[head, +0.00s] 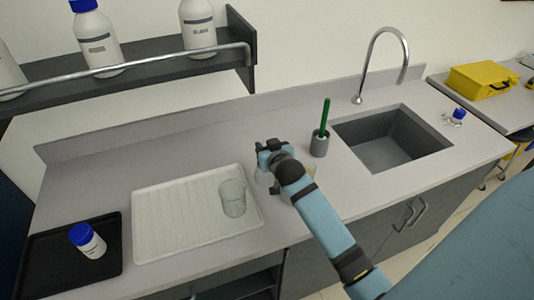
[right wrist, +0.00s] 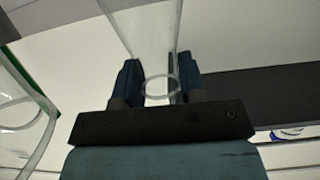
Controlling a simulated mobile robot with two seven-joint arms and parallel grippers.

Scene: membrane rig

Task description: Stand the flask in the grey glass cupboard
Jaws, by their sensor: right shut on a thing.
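My right gripper (head: 268,150) is over the worktop, between the white draining tray and the sink. In the right wrist view its two blue fingers (right wrist: 160,82) are shut on the clear glass flask (right wrist: 150,30), whose round rim shows between them. In the head view the flask (head: 263,178) is mostly hidden behind my gripper and arm; whether it touches the worktop I cannot tell. My left gripper is not in view. Grey cupboard fronts with handles (head: 403,218) are under the worktop; I cannot tell whether one is the glass cupboard.
A glass beaker (head: 232,198) stands on the white draining tray (head: 165,215), close left of my gripper. A grey pot (head: 320,145) with a green brush stands behind, beside the sink (head: 385,150). A black tray (head: 50,262) holds a blue-capped bottle (head: 88,241). Bare worktop lies behind the draining tray.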

